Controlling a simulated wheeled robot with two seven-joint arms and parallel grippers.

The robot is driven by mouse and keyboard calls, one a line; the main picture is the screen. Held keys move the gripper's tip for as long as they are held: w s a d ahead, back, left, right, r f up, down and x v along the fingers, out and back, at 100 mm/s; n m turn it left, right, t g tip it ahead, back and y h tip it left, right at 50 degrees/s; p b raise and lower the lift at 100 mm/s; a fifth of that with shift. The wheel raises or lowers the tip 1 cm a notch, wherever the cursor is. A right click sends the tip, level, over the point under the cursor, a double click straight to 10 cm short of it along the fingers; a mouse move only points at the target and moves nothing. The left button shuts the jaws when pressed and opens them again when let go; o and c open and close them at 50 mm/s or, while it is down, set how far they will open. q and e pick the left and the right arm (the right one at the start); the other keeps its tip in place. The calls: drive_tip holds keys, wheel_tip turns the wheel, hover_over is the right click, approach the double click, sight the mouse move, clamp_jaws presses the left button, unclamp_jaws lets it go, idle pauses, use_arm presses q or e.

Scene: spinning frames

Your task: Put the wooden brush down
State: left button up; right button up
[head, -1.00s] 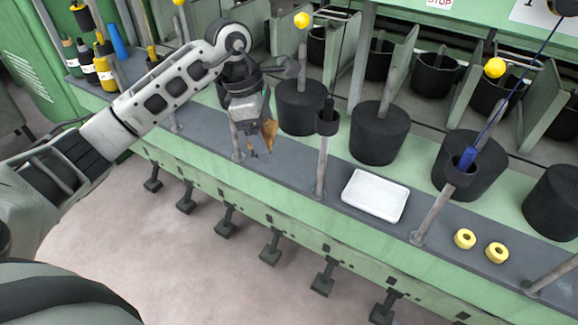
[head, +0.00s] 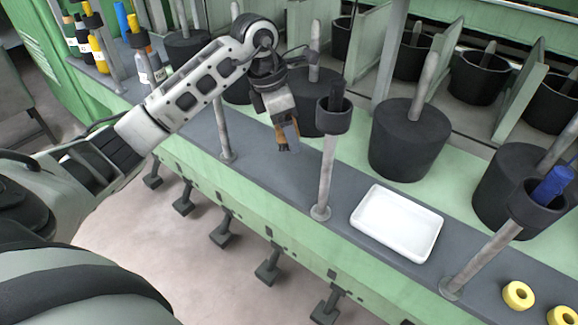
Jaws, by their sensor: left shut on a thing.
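My left gripper (head: 288,125) is in the upper middle of the head view, pointing down over the grey ledge. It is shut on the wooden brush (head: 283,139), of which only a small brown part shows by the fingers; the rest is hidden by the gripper. The brush appears to be above the ledge, but I cannot tell whether it touches it. A white tray (head: 391,222) lies empty on the ledge to the right, beyond a grey post. My right gripper is not in view.
A grey post with a black cup (head: 333,118) stands between my left gripper and the tray. Black cans (head: 408,140) stand behind the ledge (head: 250,150). Another post holds a blue spool (head: 551,184). Yellow rings (head: 518,296) lie at the lower right. Bottles stand at upper left.

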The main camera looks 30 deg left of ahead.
sight(291, 167)
use_arm(q)
wheel_tip(291, 167, down, 3)
drive_tip(key=shift+f, duration=0.8)
wheel_tip(291, 167, down, 3)
drive_tip(key=shift+f+b, duration=0.1)
drive_tip(key=shift+b, duration=0.35)
drive_tip(key=shift+f, duration=0.1)
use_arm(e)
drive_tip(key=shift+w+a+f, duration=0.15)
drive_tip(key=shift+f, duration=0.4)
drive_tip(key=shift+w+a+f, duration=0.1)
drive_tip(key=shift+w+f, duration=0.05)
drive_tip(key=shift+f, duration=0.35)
use_arm(q)
drive_tip(key=shift+f, duration=0.1)
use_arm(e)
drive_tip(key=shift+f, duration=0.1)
use_arm(q)
drive_tip(key=o, duration=1)
drive_tip(key=shift+c, duration=0.2)
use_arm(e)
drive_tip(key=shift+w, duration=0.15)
